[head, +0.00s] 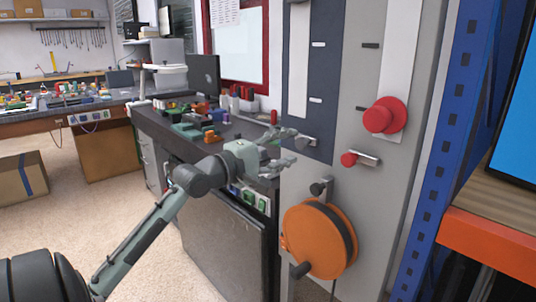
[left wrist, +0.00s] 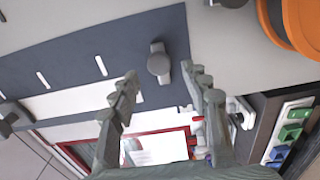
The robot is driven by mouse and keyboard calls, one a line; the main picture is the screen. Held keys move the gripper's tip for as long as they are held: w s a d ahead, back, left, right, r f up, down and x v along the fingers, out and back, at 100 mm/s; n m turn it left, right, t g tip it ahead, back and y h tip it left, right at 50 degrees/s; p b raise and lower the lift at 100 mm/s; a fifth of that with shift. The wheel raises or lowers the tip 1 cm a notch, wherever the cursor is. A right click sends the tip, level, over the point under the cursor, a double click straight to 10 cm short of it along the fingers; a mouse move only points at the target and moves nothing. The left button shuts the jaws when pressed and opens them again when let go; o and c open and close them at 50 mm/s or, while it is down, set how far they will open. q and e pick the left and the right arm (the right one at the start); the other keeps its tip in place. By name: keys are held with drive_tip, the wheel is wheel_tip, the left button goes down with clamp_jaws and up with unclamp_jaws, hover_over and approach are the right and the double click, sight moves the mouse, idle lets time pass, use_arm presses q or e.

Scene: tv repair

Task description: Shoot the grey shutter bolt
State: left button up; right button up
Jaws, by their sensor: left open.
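The grey shutter bolt (head: 307,141) sits at the lower edge of the dark blue panel (head: 318,95) on the grey upright board. In the left wrist view the bolt (left wrist: 158,63) shows as a rounded grey knob on a short bar. My left gripper (head: 290,150) is open and empty, just left of the bolt in the head view. In the left wrist view its two fingers (left wrist: 163,85) stand apart, with the bolt between and beyond their tips; contact does not show. My right gripper is in neither view.
A red knob bolt (head: 360,158), a large red knob (head: 385,115) and a dark knob (head: 321,188) are close by on the board. An orange reel (head: 313,241) is below. A cluttered dark bench (head: 160,122) stands behind; a blue rack post (head: 446,130) is at right.

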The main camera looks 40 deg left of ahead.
use_arm(q)
drive_tip(key=s, duration=0.7)
drive_tip(key=shift+s+a, duration=0.15)
drive_tip(key=shift+a, duration=0.1)
drive_tip(key=shift+f, duration=0.1)
wheel_tip(320, 180, down, 29)
drive_tip(key=s+d+m+g+y, duration=0.1)
drive_tip(key=d+m+g, duration=0.1)
drive_tip(key=m+g, duration=0.45)
drive_tip(key=s+d+f+m+g, duration=0.4)
drive_tip(key=s+d+f+m, duration=0.2)
drive_tip(key=f, duration=0.7)
drive_tip(key=s+d+f+m+g+y, duration=0.1)
drive_tip(key=s+d+f+m+g, duration=0.3)
drive_tip(key=s+d+f+m, duration=0.2)
drive_tip(key=s+d+f, duration=0.2)
drive_tip(key=s+f, duration=0.2)
drive_tip(key=f, duration=0.2)
drive_tip(key=shift+d+f, duration=0.35)
drive_tip(key=shift+f, duration=0.05)
drive_tip(key=shift+g, duration=0.25)
